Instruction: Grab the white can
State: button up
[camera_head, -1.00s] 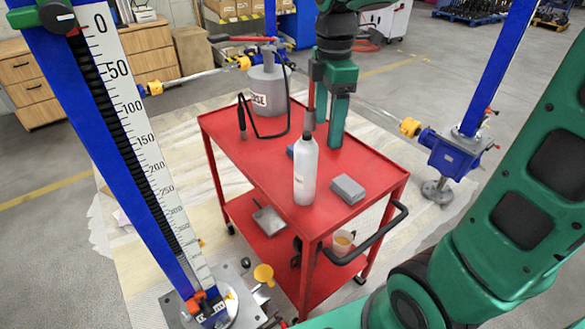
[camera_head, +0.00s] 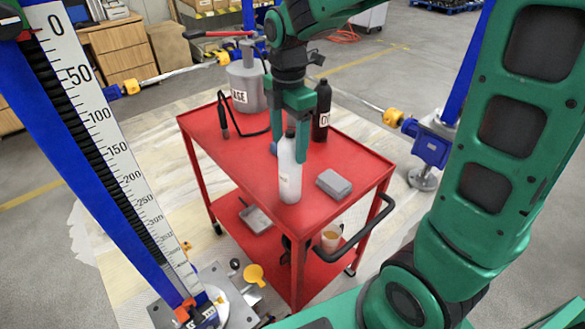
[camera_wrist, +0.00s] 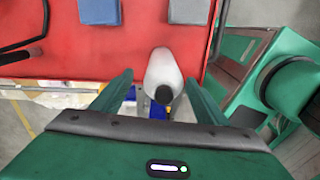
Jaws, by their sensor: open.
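The white can (camera_head: 290,172) is a tall bottle with a dark cap, upright near the front edge of the red cart's top. In the wrist view the white can (camera_wrist: 162,72) shows between my two fingers, its dark cap towards the camera. My gripper (camera_head: 288,152) is open, with its green fingers pointing down at the bottle's upper part. My gripper also shows in the wrist view (camera_wrist: 158,82), one finger on each side of the bottle with gaps. I cannot tell exactly how far down the fingers reach. Nothing is held.
On the cart top (camera_head: 235,150) are a grey box (camera_head: 334,184), a black bottle (camera_head: 321,112) behind my gripper, a large grey can (camera_head: 246,88) with a black hose, and a blue item (camera_wrist: 99,11). A blue post with a scale (camera_head: 105,150) stands at the left.

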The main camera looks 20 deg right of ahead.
aim_at(290, 170)
jog(key=shift+f, duration=1.4)
jog(key=shift+c, duration=0.6)
jog(key=c, duration=1.5)
grip_shut()
jog(key=shift+r, duration=0.1)
